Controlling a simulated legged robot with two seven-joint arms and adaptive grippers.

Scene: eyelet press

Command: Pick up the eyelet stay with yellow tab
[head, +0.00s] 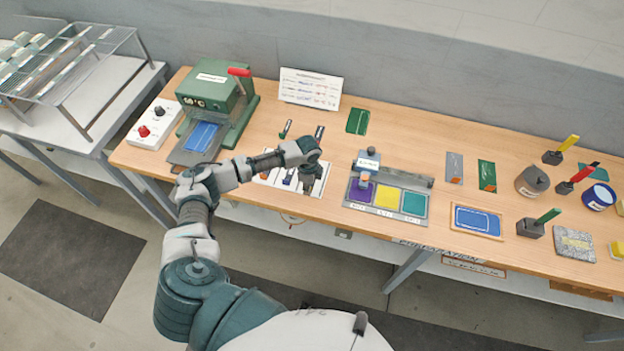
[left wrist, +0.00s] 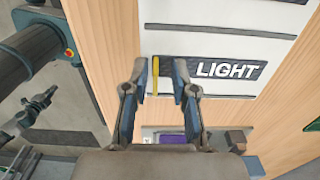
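The yellow tab (left wrist: 155,76) shows in the left wrist view as a narrow upright strip between my left gripper's fingers, nearer the left finger. A dark strip marked LIGHT (left wrist: 228,70) lies behind it on a white board (left wrist: 215,46); I cannot tell how much of it belongs to the stay. My left gripper (left wrist: 161,82) is open, with a gap beside the tab. In the head view, my left gripper (head: 308,158) is over the white board (head: 272,179) and hides part of it; the yellow tab cannot be made out there. My right gripper is not in view.
A green press (head: 216,92) and a control box (head: 153,124) stand left of the board. A tray with purple, yellow and teal pads (head: 388,199) is close on its right. Stamps, cards and a dark round container (head: 531,181) stand farther right. A sign (head: 310,88) stands behind.

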